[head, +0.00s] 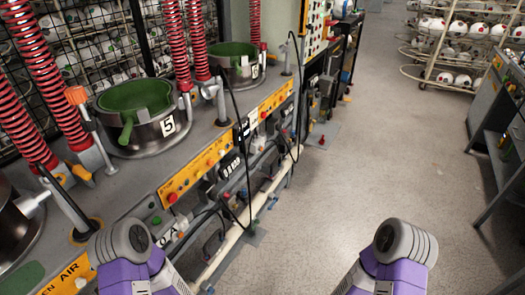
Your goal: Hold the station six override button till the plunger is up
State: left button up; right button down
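A near press station marked 5 has a dark round pot (148,132) with a green mould (135,97) in its top. A farther station has a similar pot (240,72) and green mould (233,50); its small label also looks like a 5. I cannot read a 6 anywhere. An orange button strip (199,172) with a red button (171,198) runs below the near pot. Another orange strip (272,104) runs below the farther one. Which button is the override, and the plunger's position, I cannot tell. Only my arm links show at the bottom; neither gripper is in view.
Red coil springs (176,45) rise along the grey press bench (95,185). Hoses and a pale rail (222,258) run along its front. The floor (330,180) is clear in the middle. A ball rack (455,45) and a metal bench (497,130) stand at right.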

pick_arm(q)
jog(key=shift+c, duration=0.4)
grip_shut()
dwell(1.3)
